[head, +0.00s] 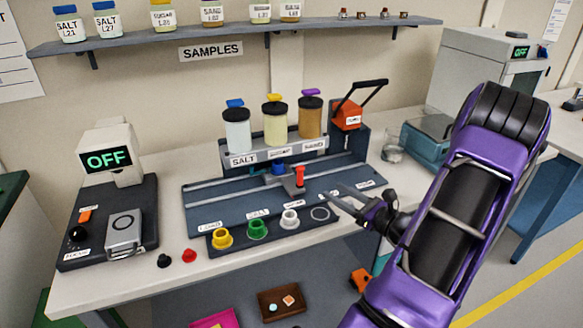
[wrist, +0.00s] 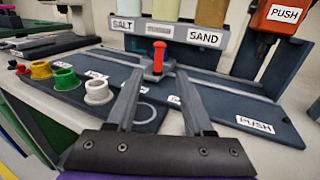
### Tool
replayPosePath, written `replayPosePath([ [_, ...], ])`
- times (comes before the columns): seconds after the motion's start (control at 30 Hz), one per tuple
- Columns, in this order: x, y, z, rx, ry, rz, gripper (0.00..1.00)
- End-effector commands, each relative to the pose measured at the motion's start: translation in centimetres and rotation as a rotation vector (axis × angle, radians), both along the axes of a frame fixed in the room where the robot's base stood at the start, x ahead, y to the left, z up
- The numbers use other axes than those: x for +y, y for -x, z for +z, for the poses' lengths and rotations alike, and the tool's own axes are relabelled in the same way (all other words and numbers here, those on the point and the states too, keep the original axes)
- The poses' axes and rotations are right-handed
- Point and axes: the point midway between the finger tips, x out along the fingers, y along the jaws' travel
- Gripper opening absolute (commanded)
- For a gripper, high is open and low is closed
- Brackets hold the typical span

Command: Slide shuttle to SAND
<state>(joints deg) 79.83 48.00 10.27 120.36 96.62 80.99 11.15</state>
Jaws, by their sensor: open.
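The shuttle (head: 293,187) is a grey block with a red upright handle (head: 300,175) on the dark railed track (head: 225,195). A blue cup (head: 278,169) shows at its back, below the middle dispenser jar (head: 275,125). The SAND label (wrist: 204,37) is to the right of the handle in the wrist view, under the brown jar (head: 310,120). My gripper (head: 332,194) is open and empty, to the right and in front of the handle in the head view. In the wrist view the red handle (wrist: 159,56) appears between and beyond the fingertips (wrist: 160,76).
Yellow, green and white cups (head: 289,219) stand on a dark strip in front of the track. An orange press block (head: 347,115) with a lever is at the track's right. A balance reading OFF (head: 108,160) stands at left. Small black and red knobs (head: 189,255) lie near the front edge.

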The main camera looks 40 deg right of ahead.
Motion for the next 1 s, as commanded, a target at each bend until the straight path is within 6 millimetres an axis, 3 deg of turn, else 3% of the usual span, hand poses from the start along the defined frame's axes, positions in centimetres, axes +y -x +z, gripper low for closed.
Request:
replayPosePath([
  [0.17,0.5,-2.5,0.0,0.0,0.001,0.006,0.52],
  [0.7,2.3,-13.8,-0.1,0.002,0.002,0.006,0.52],
  [1.0,2.7,-16.7,0.0,0.002,0.003,0.004,0.52],
])
